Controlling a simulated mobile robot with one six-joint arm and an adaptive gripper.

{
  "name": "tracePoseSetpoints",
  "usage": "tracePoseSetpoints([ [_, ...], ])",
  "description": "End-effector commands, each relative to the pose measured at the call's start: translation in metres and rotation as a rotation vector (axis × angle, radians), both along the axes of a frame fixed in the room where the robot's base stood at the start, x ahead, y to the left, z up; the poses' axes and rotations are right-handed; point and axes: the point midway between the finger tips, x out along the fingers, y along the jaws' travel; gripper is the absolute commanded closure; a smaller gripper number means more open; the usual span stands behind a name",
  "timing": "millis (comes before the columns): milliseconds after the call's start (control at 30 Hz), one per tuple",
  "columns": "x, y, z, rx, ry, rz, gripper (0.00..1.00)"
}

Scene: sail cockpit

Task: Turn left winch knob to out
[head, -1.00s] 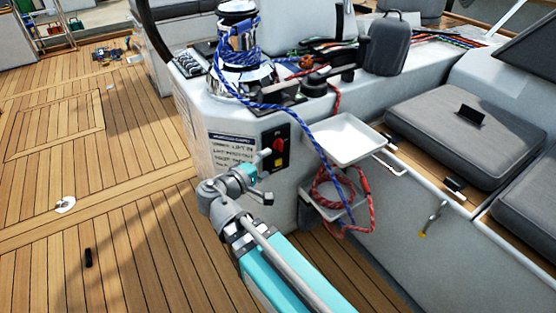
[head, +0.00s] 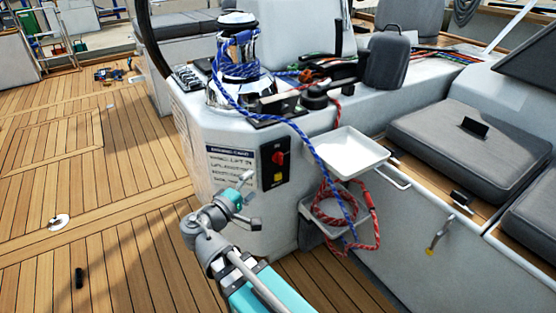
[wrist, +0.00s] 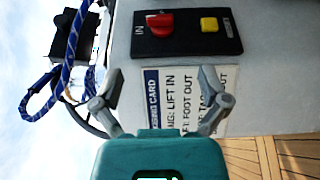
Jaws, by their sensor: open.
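The red winch knob (head: 278,157) sits on a black switch panel on the white console's side. In the wrist view the knob (wrist: 160,24) is at the top, beside the word IN; its exact pointing is hard to tell. A yellow button (wrist: 209,24) is on the same panel. My gripper (head: 251,199) is open and empty, low and left of the panel in the head view. In the wrist view its fingers (wrist: 161,74) are spread in front of a printed card (wrist: 180,95), with the knob beyond them and apart from them.
A chrome winch (head: 238,60) wrapped in blue rope stands on the console above. A white tray (head: 372,147) and a bin with coiled red rope (head: 338,205) jut out right of the panel. Teak deck (head: 110,225) lies open to the left.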

Motion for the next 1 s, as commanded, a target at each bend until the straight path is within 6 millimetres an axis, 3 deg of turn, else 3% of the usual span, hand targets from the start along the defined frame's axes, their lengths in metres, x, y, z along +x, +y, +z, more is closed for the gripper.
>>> tracePoseSetpoints([
  [367,0.024,-0.016,0.0,0.0,0.0,-0.003,0.06],
  [1000,0.087,-0.057,0.0,0.0,0.0,-0.002,0.06],
])
